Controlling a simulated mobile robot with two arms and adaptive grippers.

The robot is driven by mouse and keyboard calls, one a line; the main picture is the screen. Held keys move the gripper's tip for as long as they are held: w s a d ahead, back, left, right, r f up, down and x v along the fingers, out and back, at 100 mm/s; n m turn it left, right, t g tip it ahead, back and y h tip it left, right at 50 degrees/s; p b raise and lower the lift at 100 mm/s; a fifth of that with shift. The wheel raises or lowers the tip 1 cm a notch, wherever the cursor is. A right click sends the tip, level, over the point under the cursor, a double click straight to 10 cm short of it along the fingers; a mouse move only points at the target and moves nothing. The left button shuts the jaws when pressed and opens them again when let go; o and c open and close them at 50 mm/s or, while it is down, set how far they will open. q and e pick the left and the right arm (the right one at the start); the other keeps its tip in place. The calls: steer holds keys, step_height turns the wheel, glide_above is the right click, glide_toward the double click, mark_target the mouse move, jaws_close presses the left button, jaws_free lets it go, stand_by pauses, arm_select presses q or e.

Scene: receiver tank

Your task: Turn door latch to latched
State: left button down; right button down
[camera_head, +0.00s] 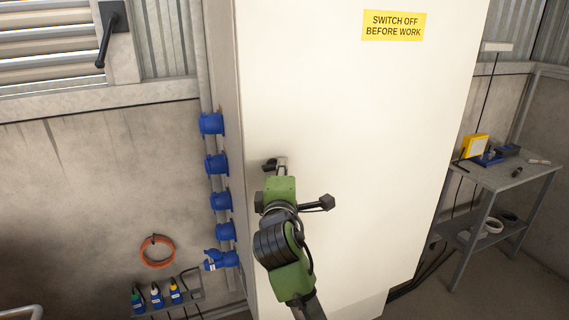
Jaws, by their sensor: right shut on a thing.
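The tall white cabinet (350,130) fills the middle of the head view, with its door face towards me. A small dark door latch (269,165) shows near the left edge of that face. My right gripper (281,163) reaches up to it from below and is shut on it. The gripper and the green wrist hide much of the latch, so its exact angle is hard to tell. My left gripper is not in view.
A yellow warning sign (393,25) is on the upper door. Several blue sockets (217,165) line the cabinet's left side. A black lever (106,42) is by the louvres. A metal side table (505,175) with small items stands right. An orange coil (157,251) hangs left.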

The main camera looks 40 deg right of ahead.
steer(key=shift+w+a+f, duration=0.15)
steer(key=shift+a+f, duration=0.1)
stand_by(0.3)
steer(key=c, duration=2.2)
jaws_free()
steer(key=shift+o, duration=0.2)
steer(key=shift+w+a+r, duration=0.15)
steer(key=shift+w+a, duration=0.05)
steer(key=shift+a, duration=0.05)
steer(key=v, duration=1.2)
